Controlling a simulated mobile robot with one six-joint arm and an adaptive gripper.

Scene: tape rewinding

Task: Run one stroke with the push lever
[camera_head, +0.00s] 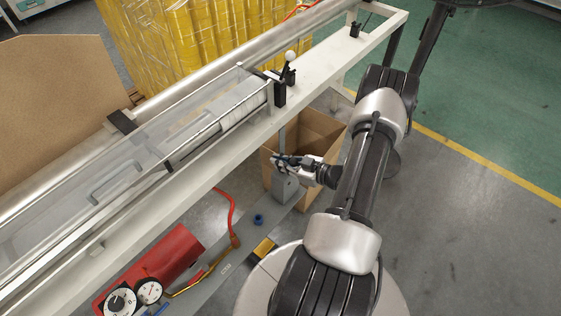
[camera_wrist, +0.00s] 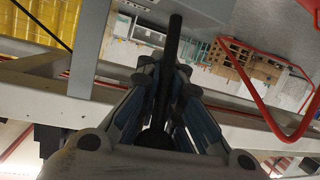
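My gripper (camera_head: 281,161) is low in front of the white frame, beside a grey lever housing (camera_head: 285,188). In the wrist view my gripper (camera_wrist: 166,72) has its fingers drawn in around a dark rod, the push lever (camera_wrist: 174,35). The rod runs between the fingers and sticks out past their tips. The fingers look shut on it, but the contact is partly hidden in shadow. In the head view the gripper covers most of the lever.
The white frame (camera_head: 360,50) carries a clear-covered cylinder and a small ball-topped lever (camera_head: 290,56). A cardboard box (camera_head: 317,130) stands behind my gripper. A red machine (camera_head: 150,268) with gauges and a red hose (camera_head: 231,210) lie at lower left. Grey floor on the right is clear.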

